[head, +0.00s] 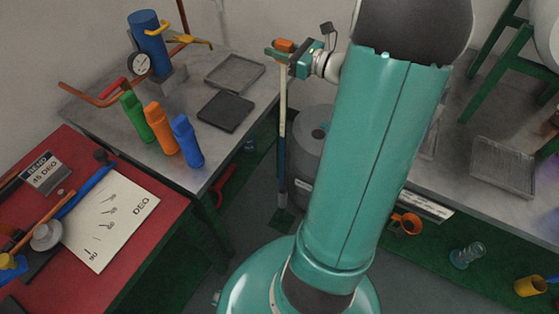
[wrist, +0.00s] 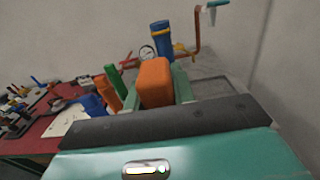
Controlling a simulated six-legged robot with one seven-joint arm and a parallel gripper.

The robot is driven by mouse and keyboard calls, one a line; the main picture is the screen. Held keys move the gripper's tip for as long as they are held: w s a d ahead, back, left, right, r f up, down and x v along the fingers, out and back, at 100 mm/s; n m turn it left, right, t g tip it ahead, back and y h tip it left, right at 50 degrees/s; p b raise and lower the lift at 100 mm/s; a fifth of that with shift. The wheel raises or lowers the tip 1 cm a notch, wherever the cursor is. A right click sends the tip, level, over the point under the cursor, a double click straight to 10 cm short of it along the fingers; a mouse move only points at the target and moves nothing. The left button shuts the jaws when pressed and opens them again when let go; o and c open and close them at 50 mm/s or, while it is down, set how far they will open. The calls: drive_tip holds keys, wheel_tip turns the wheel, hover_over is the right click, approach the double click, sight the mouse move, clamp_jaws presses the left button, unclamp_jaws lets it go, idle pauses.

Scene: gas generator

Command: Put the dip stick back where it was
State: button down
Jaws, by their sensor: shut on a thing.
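My gripper (head: 284,52) is at the upper middle of the head view, above the gap at the right of the grey bench. It is shut on the orange handle of the dip stick (head: 282,115). The stick hangs upright below it, pale above and dark blue below, its lower end near the floor. In the wrist view the orange handle (wrist: 155,80) sits between the green fingers, and the shaft is hidden. A grey drum (head: 314,135) with a dark spot on top stands just right of the stick. I cannot tell where the stick belongs.
The grey bench (head: 205,145) holds green, orange and blue bottles, a blue cylinder (head: 148,35) with a gauge, and two trays. A red table (head: 110,270) is at lower left. A right-hand bench holds a wire tray (head: 503,165).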

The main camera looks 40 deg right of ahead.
sight(285, 95)
drive_tip(key=f, duration=1.4)
drive_tip(key=shift+s, duration=0.35)
drive_tip(key=shift+f, duration=1.8)
drive_tip(key=c, duration=1.2)
unclamp_jaws()
drive_tip(key=shift+w, duration=0.1)
drive_tip(key=shift+o, duration=0.2)
